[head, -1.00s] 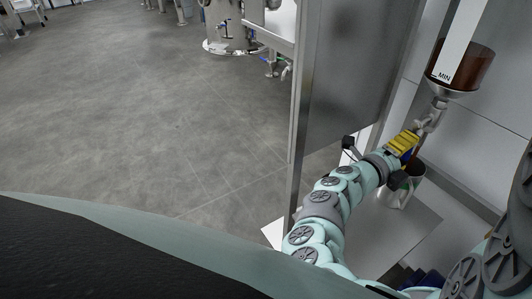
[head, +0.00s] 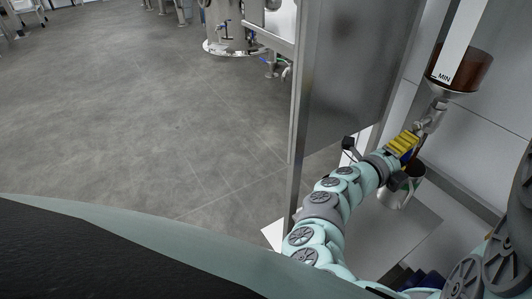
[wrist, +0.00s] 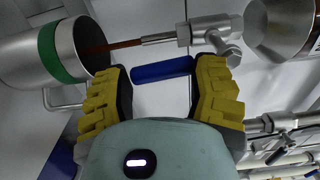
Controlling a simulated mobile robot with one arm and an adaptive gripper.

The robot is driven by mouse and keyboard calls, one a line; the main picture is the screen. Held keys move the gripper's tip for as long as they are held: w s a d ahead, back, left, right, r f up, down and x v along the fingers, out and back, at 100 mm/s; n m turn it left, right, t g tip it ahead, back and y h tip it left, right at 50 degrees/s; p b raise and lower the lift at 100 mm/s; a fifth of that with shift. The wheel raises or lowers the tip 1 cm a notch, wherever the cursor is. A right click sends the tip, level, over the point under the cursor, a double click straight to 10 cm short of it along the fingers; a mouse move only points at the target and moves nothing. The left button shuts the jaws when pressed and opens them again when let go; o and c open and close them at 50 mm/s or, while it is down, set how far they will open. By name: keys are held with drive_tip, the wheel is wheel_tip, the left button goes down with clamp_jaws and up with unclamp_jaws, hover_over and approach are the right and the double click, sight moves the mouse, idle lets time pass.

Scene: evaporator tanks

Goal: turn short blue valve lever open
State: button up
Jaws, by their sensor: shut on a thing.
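The short blue valve lever (wrist: 162,70) lies between the two yellow fingers of my gripper (wrist: 165,76) in the wrist view, spanning the gap from finger to finger. My gripper is shut on it. The lever sits beside the metal valve and its spout (wrist: 190,34). Brown liquid runs from the spout into a metal cup with a green band (wrist: 62,52). In the head view my gripper (head: 404,146) is at the valve under the sight glass (head: 462,72), which holds brown liquid. The lever is mostly hidden there by the yellow fingers.
A metal panel (head: 345,75) rises left of my arm. Pipes and another valve (wrist: 285,142) are at the right of the wrist view. Open floor (head: 150,110) lies to the left.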

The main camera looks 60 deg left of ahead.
drive_tip(key=shift+d+f, duration=0.1)
drive_tip(key=shift+f, duration=0.2)
drive_tip(key=o, duration=0.9)
drive_tip(key=shift+w+r, duration=0.1)
drive_tip(key=shift+w, duration=0.05)
drive_tip(key=o, duration=0.5)
drive_tip(key=shift+w+d+r, duration=0.15)
drive_tip(key=shift+d+r, duration=0.05)
drive_tip(key=shift+c, duration=0.2)
drive_tip(key=shift+o, duration=0.3)
drive_tip(key=shift+w+r, duration=0.1)
drive_tip(key=shift+w, duration=0.15)
drive_tip(key=s, duration=1.2)
drive_tip(key=shift+s+a, duration=0.15)
drive_tip(key=shift+a, duration=0.1)
